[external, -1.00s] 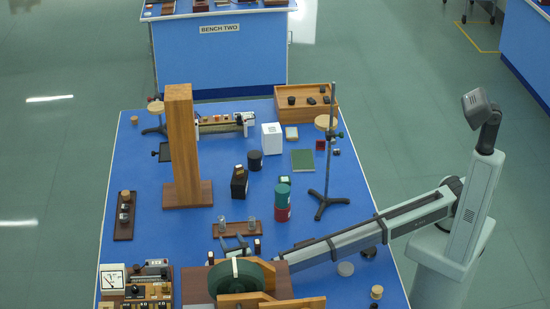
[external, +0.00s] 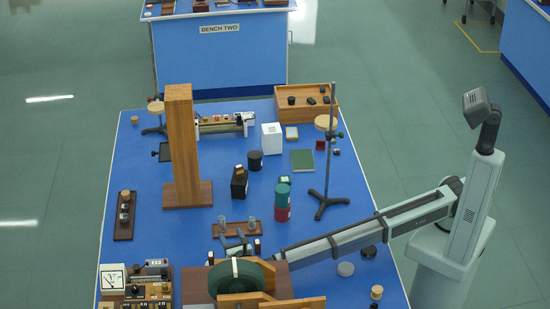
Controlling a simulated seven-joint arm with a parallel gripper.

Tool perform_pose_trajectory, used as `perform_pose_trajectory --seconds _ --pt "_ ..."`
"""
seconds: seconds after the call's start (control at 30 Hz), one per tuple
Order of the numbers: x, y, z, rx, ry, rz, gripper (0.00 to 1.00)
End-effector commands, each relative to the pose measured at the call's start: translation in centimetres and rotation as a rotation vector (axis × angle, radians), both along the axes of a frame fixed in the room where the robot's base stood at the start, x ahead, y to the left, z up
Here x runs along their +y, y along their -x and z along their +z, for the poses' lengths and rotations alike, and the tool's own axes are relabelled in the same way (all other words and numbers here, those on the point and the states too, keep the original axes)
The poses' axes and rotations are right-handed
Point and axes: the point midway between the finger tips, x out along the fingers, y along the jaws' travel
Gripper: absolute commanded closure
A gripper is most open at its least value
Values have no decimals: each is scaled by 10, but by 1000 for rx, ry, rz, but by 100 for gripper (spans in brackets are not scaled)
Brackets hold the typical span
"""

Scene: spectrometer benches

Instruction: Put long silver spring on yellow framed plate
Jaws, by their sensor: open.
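I cannot make out a long silver spring for certain. My arm reaches in from the right, low across the front of the bench. My gripper (external: 235,244) appears as a dark two-pronged shape with its fingers apart, behind the green wheel. It is far in front of the framed plate. The wheel and its wooden stand partly hide the wrist, and I see nothing held between the fingers.
A tall wooden pillar (external: 181,145) stands at the left. A tripod stand with a rod (external: 328,185) is at the right. The green wheel (external: 238,276) is at the front.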

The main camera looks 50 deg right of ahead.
Motion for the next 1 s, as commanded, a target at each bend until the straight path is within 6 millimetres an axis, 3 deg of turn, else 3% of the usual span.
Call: perform_pose_trajectory --seconds 0.17,0.4,0.57,0.77,1.0 --pt "-5 0 21 1 -1 -1 37" --pt "-2 -1 -24 2 2 0 37" --pt "-4 -3 -36 1 1 -1 37" --pt "-13 -19 -37 0 0 -2 37" --pt "-34 -55 -37 1 -1 -3 37"
